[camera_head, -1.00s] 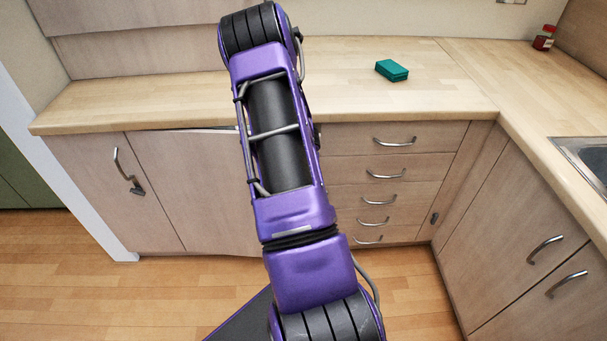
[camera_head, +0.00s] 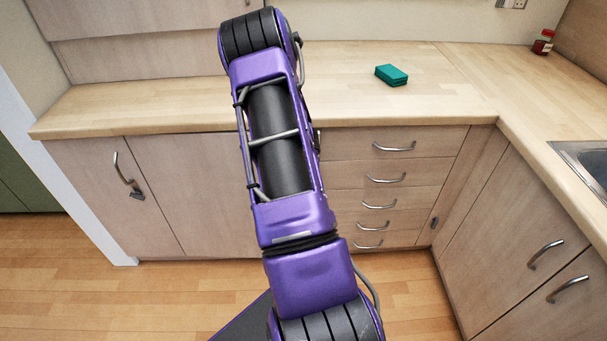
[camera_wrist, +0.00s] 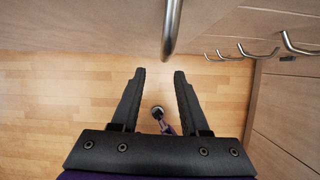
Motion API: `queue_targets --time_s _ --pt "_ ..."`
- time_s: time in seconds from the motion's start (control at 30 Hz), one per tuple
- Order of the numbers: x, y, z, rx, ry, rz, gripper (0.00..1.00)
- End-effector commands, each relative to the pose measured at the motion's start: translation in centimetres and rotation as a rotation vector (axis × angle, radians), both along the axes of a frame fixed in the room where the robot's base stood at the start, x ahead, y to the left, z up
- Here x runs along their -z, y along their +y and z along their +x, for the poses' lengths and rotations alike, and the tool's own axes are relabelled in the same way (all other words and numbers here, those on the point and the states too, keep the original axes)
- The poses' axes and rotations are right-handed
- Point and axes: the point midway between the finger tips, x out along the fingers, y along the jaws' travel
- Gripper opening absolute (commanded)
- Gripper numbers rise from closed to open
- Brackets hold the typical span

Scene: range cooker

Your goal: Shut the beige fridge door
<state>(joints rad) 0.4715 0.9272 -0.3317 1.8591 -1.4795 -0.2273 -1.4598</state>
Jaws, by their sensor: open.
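The beige door (camera_head: 195,190) is under the counter, left of the drawers, its right part hidden behind my arm in the head view. Its top edge looks flush under the counter, with no gap visible. In the wrist view a beige panel (camera_wrist: 80,25), apparently this door, fills the upper left, with a vertical metal handle (camera_wrist: 172,25) on it. My gripper (camera_wrist: 160,72) is open and empty, its fingertips just below the handle's end in the picture; I cannot tell if they touch the panel. My gripper is hidden in the head view.
Drawers with metal handles (camera_head: 386,180) stand right of the door. Another cabinet door (camera_head: 110,190) is on the left. The counter (camera_head: 170,105) holds a green sponge (camera_head: 391,75) and a red jar (camera_head: 543,41); a sink (camera_head: 590,165) is at right. The wooden floor (camera_wrist: 50,110) is clear.

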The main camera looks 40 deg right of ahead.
Motion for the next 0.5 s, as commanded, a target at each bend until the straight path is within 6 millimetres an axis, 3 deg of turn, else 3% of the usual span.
queue_targets --time_s 0.17,0.5 --pt "-2.3 0.5 -0.5 0.0 -0.003 -0.001 0.45" --pt "-10.2 2.6 -2.9 0.0 -0.002 -0.001 0.45"
